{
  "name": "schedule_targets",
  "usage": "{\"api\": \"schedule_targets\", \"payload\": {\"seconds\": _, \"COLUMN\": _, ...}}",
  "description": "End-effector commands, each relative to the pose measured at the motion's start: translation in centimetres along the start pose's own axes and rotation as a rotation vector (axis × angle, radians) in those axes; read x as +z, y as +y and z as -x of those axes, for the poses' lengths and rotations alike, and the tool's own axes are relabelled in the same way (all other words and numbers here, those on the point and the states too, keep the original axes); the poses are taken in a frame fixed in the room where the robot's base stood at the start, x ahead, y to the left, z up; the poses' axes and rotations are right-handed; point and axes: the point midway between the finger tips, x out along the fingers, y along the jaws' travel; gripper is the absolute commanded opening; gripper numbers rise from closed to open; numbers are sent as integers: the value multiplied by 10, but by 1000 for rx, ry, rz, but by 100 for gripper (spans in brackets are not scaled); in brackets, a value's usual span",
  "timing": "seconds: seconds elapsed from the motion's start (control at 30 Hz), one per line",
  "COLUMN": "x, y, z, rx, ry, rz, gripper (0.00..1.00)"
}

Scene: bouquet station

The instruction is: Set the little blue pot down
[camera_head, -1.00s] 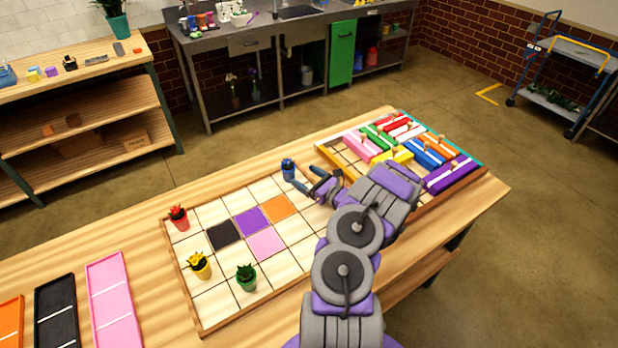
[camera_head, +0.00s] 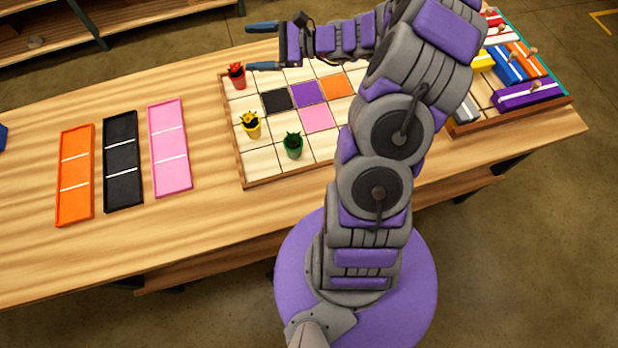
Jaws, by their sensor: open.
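My gripper (camera_head: 264,47) is open, its two blue fingers pointing left above the back edge of the tiled board (camera_head: 242,170). Nothing shows between the fingers. I cannot see the little blue pot now; my arm covers part of the board. A red pot (camera_head: 237,78) with a red plant stands at the board's back left corner, just below the lower finger in the picture. A yellow pot (camera_head: 252,129) and a green pot (camera_head: 293,150) stand upright on the board nearer the front.
Orange (camera_head: 75,176), black (camera_head: 123,161) and pink (camera_head: 169,148) trays lie left of the board. A crate of coloured blocks (camera_head: 527,94) is at the right, partly behind my arm. A blue object (camera_head: 2,137) is cut off at the left edge.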

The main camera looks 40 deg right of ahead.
Motion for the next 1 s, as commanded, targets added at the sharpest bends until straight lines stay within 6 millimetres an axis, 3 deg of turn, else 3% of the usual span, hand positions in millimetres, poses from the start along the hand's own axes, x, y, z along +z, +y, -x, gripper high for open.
{"api": "schedule_targets", "payload": {"seconds": 0.03, "x": 22, "y": 14, "z": -15, "rx": 76, "ry": -4, "rz": 50, "gripper": 88}}
{"api": "schedule_targets", "payload": {"seconds": 0.2, "x": 76, "y": 77, "z": -46, "rx": 335, "ry": -5, "rz": 196, "gripper": 88}}
{"api": "schedule_targets", "payload": {"seconds": 0.43, "x": 130, "y": 164, "z": -55, "rx": 666, "ry": 13, "rz": 413, "gripper": 88}}
{"api": "schedule_targets", "payload": {"seconds": 0.7, "x": 163, "y": 250, "z": -24, "rx": 1027, "ry": 67, "rz": 675, "gripper": 88}}
{"api": "schedule_targets", "payload": {"seconds": 1.0, "x": 175, "y": 306, "z": 44, "rx": 1380, "ry": 166, "rz": 970, "gripper": 88}}
